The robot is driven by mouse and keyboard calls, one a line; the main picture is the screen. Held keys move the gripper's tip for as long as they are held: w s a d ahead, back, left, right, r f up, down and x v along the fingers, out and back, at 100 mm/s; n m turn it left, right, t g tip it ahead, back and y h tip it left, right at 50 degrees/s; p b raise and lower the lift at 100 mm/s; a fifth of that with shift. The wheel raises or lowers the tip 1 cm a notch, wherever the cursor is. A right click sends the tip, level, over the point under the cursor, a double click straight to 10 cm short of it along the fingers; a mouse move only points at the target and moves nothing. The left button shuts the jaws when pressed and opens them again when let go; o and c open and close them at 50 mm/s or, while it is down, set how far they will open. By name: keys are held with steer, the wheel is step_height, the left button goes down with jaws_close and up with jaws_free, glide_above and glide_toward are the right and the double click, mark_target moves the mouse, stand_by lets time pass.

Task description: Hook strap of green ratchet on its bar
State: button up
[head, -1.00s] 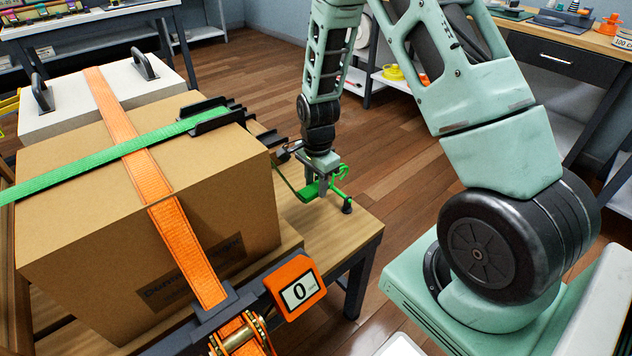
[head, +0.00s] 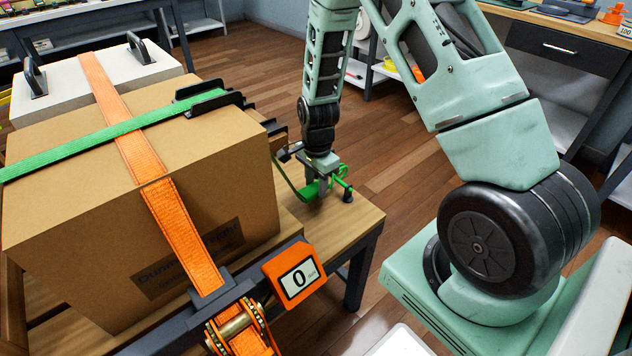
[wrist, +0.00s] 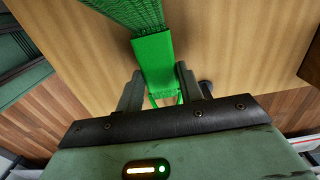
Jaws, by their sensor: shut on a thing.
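The green strap (head: 110,137) runs across the top of the cardboard box, over the orange strap, and through a black guide (head: 208,97). It hangs down the box's right side to my gripper (head: 322,194), low over the right end of the table. My gripper is shut on the strap's green end piece, which shows between the fingers in the wrist view (wrist: 155,62). A thin green hooked part (head: 341,177) and a small black knob (head: 348,193) show just right of the fingers. I cannot tell whether the end piece touches any bar. The green ratchet is not clearly seen.
The cardboard box (head: 90,230) fills the left of the table (head: 368,216). An orange strap (head: 180,228) crosses it to an orange ratchet (head: 238,328), beside a display reading 0 (head: 297,280). A pale case (head: 150,72) stands behind. Wooden floor lies right of the table.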

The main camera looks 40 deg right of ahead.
mark_target(306, 192)
steer(key=shift+a, duration=0.15)
stand_by(0.5)
steer(key=shift+a+f+p, duration=0.15)
steer(key=shift+a+p, duration=0.3)
steer(key=shift+a, duration=0.85)
steer(key=shift+a, duration=0.2)
steer(key=o, duration=1.1)
steer(key=r+p, duration=0.1)
steer(key=r, duration=0.4)
steer(key=r+p, duration=0.1)
steer(key=r, duration=0.5)
steer(key=r+p, duration=0.2)
steer(key=r, duration=0.4)
steer(key=shift+d+r, duration=0.15)
steer(key=shift+d, duration=0.1)
steer(key=shift+s, duration=0.1)
